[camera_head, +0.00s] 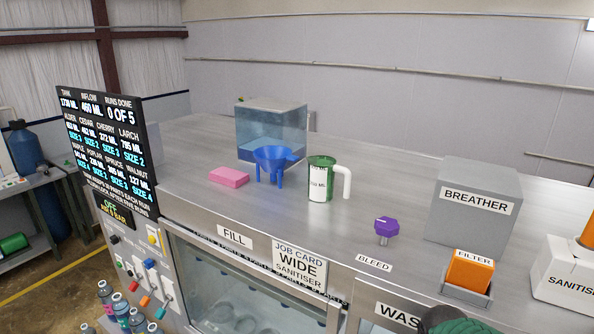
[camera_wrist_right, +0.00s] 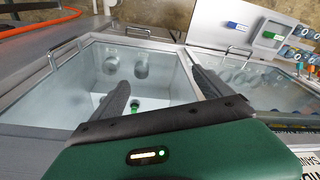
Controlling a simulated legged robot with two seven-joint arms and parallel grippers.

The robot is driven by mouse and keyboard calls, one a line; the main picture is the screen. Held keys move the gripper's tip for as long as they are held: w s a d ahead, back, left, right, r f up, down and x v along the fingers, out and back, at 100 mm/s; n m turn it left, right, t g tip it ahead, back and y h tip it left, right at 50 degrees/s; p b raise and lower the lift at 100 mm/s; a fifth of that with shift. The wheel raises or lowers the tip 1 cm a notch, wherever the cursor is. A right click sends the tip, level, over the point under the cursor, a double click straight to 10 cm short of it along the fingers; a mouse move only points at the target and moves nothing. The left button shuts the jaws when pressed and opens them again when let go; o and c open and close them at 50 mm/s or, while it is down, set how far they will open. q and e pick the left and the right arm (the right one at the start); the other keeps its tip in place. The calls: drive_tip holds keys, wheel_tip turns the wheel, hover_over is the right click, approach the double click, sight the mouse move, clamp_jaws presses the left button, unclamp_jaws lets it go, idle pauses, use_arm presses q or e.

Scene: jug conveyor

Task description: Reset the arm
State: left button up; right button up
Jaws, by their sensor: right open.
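My right gripper (camera_wrist_right: 158,88) shows in the right wrist view with its two dark fingers spread apart and nothing between them. It is over a glass-fronted metal bay (camera_wrist_right: 62,75), inside which round fittings and a small green-topped part are visible. In the head view only a dark and green part of my right arm shows at the bottom edge, near the WASH label (camera_head: 397,315). My left gripper is not in view.
A steel counter holds a pink block (camera_head: 229,177), blue funnel (camera_head: 275,160), water tank (camera_head: 257,135), green-and-white jug (camera_head: 320,180), purple knob (camera_head: 386,226), grey BREATHER box (camera_head: 472,203), orange filter (camera_head: 469,270) and white sanitiser box (camera_head: 568,275). A display board (camera_head: 110,150) stands left.

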drive_tip(key=s+f+n, duration=0.2)
drive_tip(key=s+f, duration=0.5)
drive_tip(key=f, duration=0.2)
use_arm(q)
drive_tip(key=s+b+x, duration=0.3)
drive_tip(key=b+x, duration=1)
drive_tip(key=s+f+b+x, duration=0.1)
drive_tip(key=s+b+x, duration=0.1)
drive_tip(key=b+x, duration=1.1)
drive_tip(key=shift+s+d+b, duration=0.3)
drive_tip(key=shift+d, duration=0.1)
use_arm(e)
wheel_tip(320, 180, down, 26)
drive_tip(key=shift+w+t, duration=0.3)
drive_tip(key=shift+w, duration=0.05)
